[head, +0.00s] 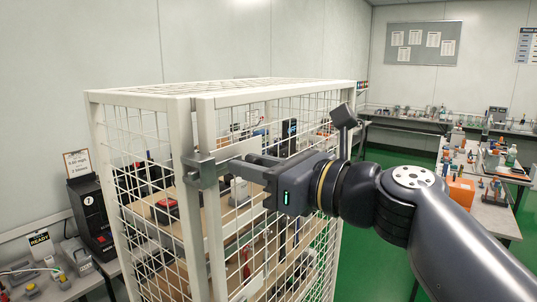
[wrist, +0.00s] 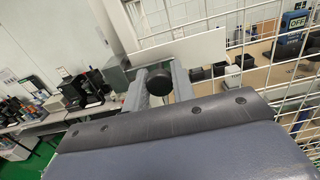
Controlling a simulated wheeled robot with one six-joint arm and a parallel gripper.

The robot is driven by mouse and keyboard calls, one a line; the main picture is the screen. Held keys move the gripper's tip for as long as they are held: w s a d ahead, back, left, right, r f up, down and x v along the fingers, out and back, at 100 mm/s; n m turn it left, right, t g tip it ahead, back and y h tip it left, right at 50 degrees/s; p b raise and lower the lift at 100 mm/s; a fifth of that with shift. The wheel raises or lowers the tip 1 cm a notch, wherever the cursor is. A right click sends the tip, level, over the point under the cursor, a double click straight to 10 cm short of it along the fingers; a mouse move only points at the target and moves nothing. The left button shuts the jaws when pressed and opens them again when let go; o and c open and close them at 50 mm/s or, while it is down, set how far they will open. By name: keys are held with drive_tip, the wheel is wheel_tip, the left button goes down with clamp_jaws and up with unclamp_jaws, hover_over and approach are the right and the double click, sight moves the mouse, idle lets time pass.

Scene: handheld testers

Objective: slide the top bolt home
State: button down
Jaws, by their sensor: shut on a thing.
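The top bolt (head: 199,170) is a grey metal block fitting high on the front corner posts of a white wire-mesh cage (head: 122,95) in the head view. Its round black knob (wrist: 158,82) shows in the wrist view between my two grey fingers. My gripper (head: 236,166) comes in from the right and is shut on the knob. The head view does not show the knob clearly, as my fingers and the bolt block cover it. How far the bolt rod reaches is hidden.
Shelves inside the cage hold testers, among them a red-topped one (head: 165,210). A black tester (head: 92,217) stands on a bench to the left. Benches with small items (head: 470,155) stand at the right and back. Green floor is clear between them.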

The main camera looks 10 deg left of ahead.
drive_tip(key=shift+s+a, duration=0.1)
drive_tip(key=shift+s, duration=0.1)
drive_tip(key=c, duration=1.2)
unclamp_jaws()
drive_tip(key=shift+s, duration=0.1)
drive_tip(key=b+v, duration=0.1)
drive_tip(key=v, duration=0.9)
drive_tip(key=shift+s+d+b, duration=0.2)
drive_tip(key=shift+d+b, duration=0.1)
drive_tip(key=shift+b, duration=0.05)
drive_tip(key=shift+w+a, duration=0.1)
drive_tip(key=shift+p+x, duration=0.85)
drive_tip(key=shift+x, duration=4.45)
